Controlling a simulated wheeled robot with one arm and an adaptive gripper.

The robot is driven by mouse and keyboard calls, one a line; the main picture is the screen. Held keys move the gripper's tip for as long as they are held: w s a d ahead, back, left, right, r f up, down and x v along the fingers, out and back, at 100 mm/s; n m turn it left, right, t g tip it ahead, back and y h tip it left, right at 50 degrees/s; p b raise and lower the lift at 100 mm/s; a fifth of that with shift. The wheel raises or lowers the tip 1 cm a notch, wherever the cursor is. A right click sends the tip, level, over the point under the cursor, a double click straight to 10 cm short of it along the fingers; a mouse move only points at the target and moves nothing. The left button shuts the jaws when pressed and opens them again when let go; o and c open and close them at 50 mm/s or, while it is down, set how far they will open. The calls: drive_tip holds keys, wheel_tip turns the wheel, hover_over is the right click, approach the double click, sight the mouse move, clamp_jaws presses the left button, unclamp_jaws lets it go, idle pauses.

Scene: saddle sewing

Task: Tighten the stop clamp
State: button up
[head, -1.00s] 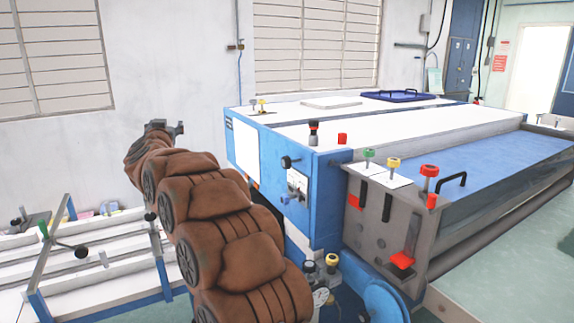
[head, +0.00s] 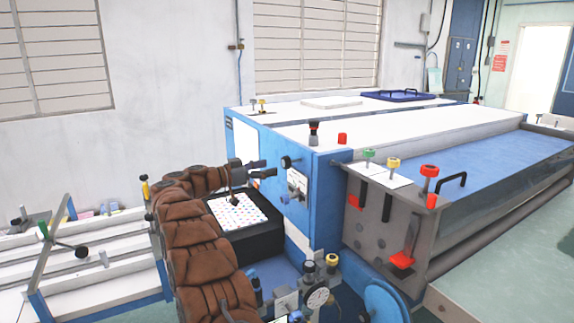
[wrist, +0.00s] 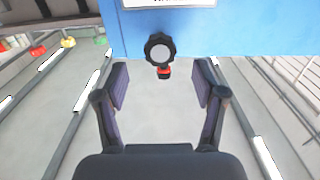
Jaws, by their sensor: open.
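In the wrist view a black lobed knob (wrist: 160,49) with a pale round face stands ahead, with a small red part (wrist: 164,72) just below it. It looks like the stop clamp's knob, though no label confirms this. My gripper (wrist: 160,80) is open and empty, its two dark fingers on either side of and short of the knob, with a gap between. In the head view my gripper (head: 265,168) is beside the blue machine's front panel, close to a black knob (head: 287,162). I cannot tell whether this is the same knob.
The blue machine (head: 325,215) stands to the right, with green (head: 368,154), yellow (head: 393,163) and red (head: 430,171) knobs on its side frame. A black box with a dotted white top (head: 238,212) is below my gripper. A railed bench (head: 110,255) is at left.

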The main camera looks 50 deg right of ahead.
sight(283, 163)
drive_tip(key=shift+p+x, duration=1)
drive_tip(key=shift+x, duration=2.85)
drive_tip(key=c, duration=1.2)
drive_tip(key=shift+o, duration=0.2)
drive_tip(key=shift+f, duration=0.1)
drive_tip(key=shift+m, duration=0.4)
drive_tip(key=m+b, duration=0.1)
drive_tip(key=m, duration=0.2)
drive_tip(key=shift+w+f+m+b, duration=0.1)
drive_tip(key=shift+m+b, duration=0.3)
drive_tip(key=m+b, duration=0.2)
drive_tip(key=m, duration=0.3)
drive_tip(key=shift+d, duration=0.1)
drive_tip(key=m+b, duration=0.2)
drive_tip(key=m, duration=0.4)
drive_tip(key=shift+w, duration=0.1)
drive_tip(key=m+b, duration=0.1)
drive_tip(key=m, duration=0.1)
drive_tip(key=m+b, duration=0.1)
drive_tip(key=m, duration=0.1)
drive_tip(key=shift+r+m, duration=0.3)
